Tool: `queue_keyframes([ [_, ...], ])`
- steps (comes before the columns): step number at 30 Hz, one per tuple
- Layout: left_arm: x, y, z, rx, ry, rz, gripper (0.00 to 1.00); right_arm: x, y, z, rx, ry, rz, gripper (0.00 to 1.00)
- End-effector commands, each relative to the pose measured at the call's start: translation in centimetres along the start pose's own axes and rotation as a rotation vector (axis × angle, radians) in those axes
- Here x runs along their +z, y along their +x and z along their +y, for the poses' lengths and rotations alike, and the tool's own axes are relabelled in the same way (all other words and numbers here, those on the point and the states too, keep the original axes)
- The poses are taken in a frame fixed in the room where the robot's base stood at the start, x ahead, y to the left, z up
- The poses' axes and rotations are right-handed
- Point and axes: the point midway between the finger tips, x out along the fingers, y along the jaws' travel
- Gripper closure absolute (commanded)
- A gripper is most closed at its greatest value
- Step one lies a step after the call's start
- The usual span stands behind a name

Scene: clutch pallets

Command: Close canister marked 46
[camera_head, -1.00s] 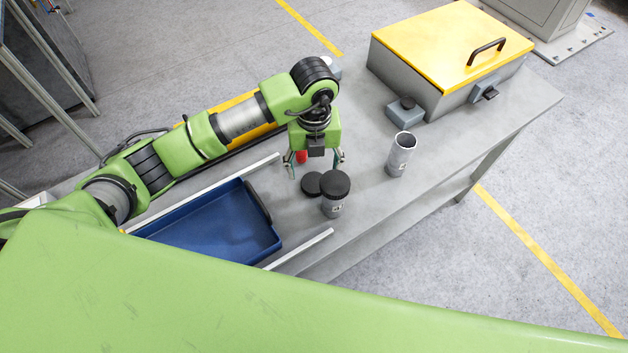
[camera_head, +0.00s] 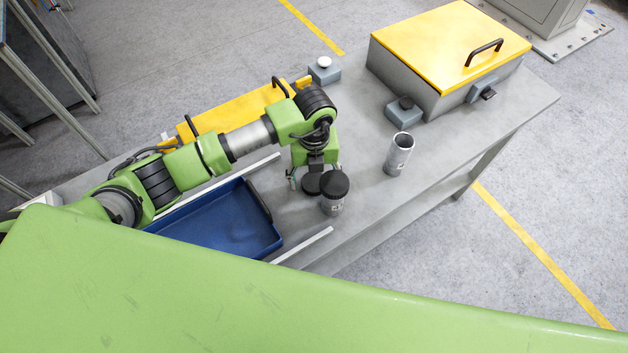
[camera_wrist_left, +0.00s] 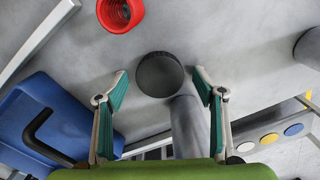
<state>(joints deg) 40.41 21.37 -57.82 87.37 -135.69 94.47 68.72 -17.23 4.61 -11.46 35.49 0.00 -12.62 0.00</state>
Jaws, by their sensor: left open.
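My left gripper (camera_head: 314,178) is open above the table, with its fingers pointing down. In the left wrist view, the lid (camera_wrist_left: 160,74) shows between the two spread fingertips (camera_wrist_left: 161,76), and I see no contact. A second grey canister (camera_head: 398,158) stands upright and open farther right. Their label numbers are too small to read. My right gripper is not in view.
A blue tray (camera_head: 272,243) sits left of the canisters between light rails. A grey box with a yellow lid (camera_head: 450,45) stands at the back right.

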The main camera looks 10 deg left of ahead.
Motion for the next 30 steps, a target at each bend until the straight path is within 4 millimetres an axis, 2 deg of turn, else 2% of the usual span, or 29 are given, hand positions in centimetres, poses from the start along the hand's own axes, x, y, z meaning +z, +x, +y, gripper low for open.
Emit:
queue_keyframes([
  [1,0.0,0.0,0.0,0.000,0.000,0.000,0.37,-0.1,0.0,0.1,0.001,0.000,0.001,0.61],
  [2,0.0,0.0,0.0,0.000,0.000,0.000,0.42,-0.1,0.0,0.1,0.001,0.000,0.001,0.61],
  [5,0.0,0.0,0.0,0.000,0.000,0.000,0.68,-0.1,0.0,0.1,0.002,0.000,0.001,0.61],
  [6,0.0,0.0,0.0,0.000,0.000,0.000,0.72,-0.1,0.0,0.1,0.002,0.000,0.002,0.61],
  [20,0.1,-0.6,0.0,-0.002,0.000,-0.002,0.72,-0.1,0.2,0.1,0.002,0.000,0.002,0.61],
  [26,0.2,-3.3,-0.1,-0.004,0.001,-0.006,0.72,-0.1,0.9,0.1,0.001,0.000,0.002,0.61],
  [30,0.2,-6.8,-0.1,-0.005,0.002,-0.008,0.72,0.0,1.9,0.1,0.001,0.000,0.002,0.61],
])
